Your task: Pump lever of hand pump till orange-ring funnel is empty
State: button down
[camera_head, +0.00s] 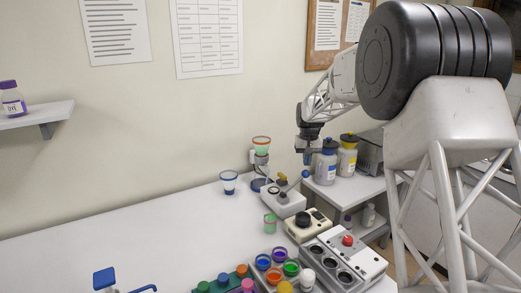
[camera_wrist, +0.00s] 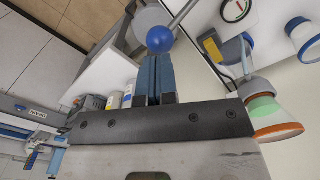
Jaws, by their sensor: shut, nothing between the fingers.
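The orange-ring funnel (camera_head: 261,143) stands in its holder at the back of the table, with green liquid showing in it. In the wrist view the orange-ring funnel (camera_wrist: 268,118) is at the right, also with green in it. The hand pump (camera_head: 283,200) is a pale base just in front of the funnel. Its lever ends in a blue ball (camera_head: 305,174), which shows large in the wrist view (camera_wrist: 160,39). My gripper (camera_head: 307,160) is shut and empty, with its fingertips (camera_wrist: 155,60) close to the ball. I cannot tell whether they touch it.
A blue-ring funnel (camera_head: 229,181) stands left of the pump. A green cup (camera_head: 270,222), a beige device (camera_head: 308,225) and a rack of coloured cups (camera_head: 276,266) are in front. Bottles (camera_head: 327,162) stand on the right shelf.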

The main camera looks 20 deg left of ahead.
jog(key=shift+f, duration=1.2)
